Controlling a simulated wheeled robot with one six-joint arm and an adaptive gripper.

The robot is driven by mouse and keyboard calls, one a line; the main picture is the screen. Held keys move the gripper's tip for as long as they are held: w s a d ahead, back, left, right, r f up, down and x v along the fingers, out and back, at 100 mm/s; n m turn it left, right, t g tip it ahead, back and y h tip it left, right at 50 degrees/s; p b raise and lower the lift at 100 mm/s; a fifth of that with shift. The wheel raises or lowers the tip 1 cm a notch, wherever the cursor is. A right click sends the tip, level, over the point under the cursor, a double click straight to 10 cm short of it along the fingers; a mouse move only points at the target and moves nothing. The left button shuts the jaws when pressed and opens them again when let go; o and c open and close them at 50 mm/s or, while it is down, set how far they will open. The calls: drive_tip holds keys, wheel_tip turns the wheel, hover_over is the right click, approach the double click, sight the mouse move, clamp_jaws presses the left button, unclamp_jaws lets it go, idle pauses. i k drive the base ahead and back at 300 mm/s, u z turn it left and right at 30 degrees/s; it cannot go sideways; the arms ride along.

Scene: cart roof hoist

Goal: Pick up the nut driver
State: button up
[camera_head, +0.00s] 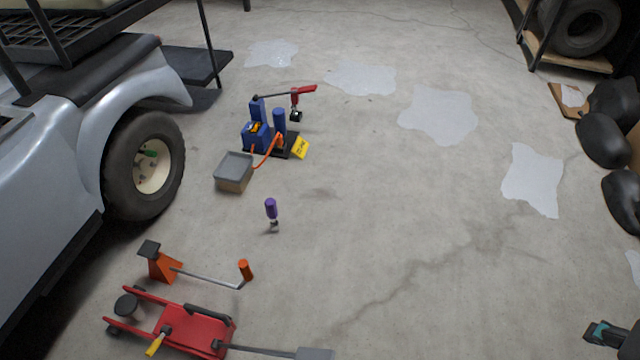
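A purple-handled tool (271,209) with a short metal end is on the concrete floor left of centre; it looks like the nut driver. Its handle points away from me and its metal end towards me. I cannot tell whether it lies flat or stands upright. My gripper (592,333), dark with teal parts, shows at the lower right edge, far from the purple tool. Its fingers are too small and cut off to tell whether they are open.
A grey cart with a black wheel (125,168) stands left. A grey box (234,172) and blue machine (265,130) are behind the tool. An orange stand (163,266) and red floor jack (195,333) are nearer. Floor to the right is open, with pale patches (438,114).

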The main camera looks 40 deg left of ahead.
sight(270, 204)
drive_tip(key=u, duration=0.15)
drive_tip(key=i, duration=1.7)
drive_tip(key=u, duration=1.8)
drive_tip(key=i, duration=1)
drive_tip(key=u, duration=0.95)
